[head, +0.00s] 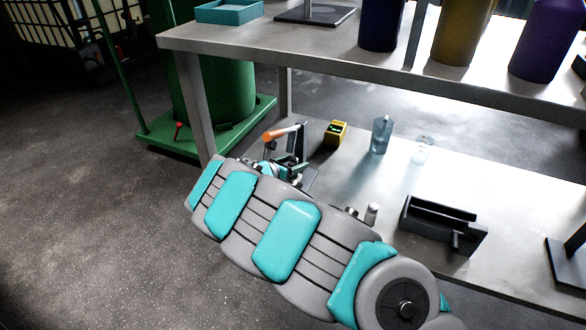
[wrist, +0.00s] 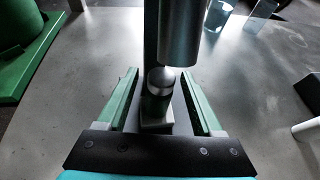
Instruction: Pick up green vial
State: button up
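I cannot make out a green vial in either view. In the wrist view my gripper (wrist: 160,76) is open, its two green-sided fingers apart. Between the fingers, as seen from the wrist, stand a dark upright post and a small silvery rounded piece (wrist: 160,80) above a pale block. A metal cylinder (wrist: 180,32) hangs just beyond the fingertips. I cannot tell whether the fingers touch any of these. In the head view my arm hides most of my gripper, beside a small device with an orange handle (head: 282,132) on the lower shelf.
The lower shelf also holds a yellow device (head: 335,133), a bluish bottle (head: 381,135), a clear beaker (head: 422,152), a small pale cylinder (head: 371,214) and a black holder (head: 440,224). A green drum (head: 215,90) stands left.

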grip_shut()
dwell(0.3)
dwell(0.3)
